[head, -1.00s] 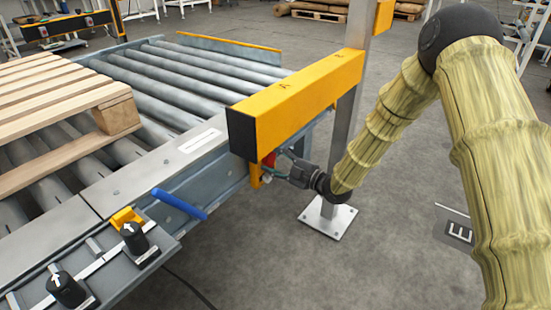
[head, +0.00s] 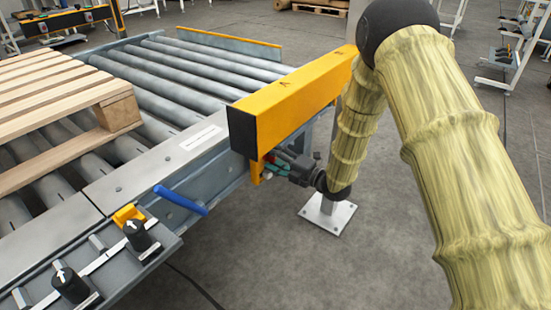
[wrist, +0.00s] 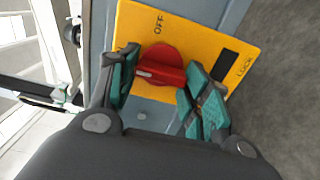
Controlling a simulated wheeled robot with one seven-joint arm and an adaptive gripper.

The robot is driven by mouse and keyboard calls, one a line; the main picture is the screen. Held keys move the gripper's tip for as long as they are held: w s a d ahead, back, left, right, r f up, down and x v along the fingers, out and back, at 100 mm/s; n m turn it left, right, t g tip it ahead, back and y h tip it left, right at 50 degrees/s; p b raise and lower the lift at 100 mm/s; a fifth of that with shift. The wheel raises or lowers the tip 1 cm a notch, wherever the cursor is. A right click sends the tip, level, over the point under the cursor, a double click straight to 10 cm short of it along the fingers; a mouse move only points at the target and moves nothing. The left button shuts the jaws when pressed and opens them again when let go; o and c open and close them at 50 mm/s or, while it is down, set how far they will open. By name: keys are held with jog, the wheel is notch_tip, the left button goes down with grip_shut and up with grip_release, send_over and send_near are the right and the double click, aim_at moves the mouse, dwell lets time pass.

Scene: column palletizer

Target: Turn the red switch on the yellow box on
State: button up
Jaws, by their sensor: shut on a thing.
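The yellow box's face (wrist: 195,38) shows in the wrist view, with the word OFF near its top and LOCK at its right. The round red switch (wrist: 165,58) sits on it, its raised grip bearing a pale line that lies nearly level in the picture. My gripper (wrist: 161,72) has its teal pads on either side of the switch and is shut on it. In the head view my gripper (head: 284,162) reaches in under a large yellow beam (head: 290,98). There the yellow box (head: 256,172) shows only as a narrow strip, and the switch is mostly hidden.
A roller conveyor (head: 190,65) with a wooden pallet (head: 60,90) on it fills the left. A blue handle (head: 180,200) and black knobs (head: 137,235) stand along its near edge. A post foot (head: 328,213) stands close by my wrist. The floor at right is open.

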jog(key=shift+s+f, duration=0.1)
dwell(0.3)
jog(key=o, duration=1)
jog(key=shift+a, duration=0.1)
jog(key=shift+s+d, duration=0.25)
jog(key=shift+d, duration=0.3)
jog(key=v, duration=1.1)
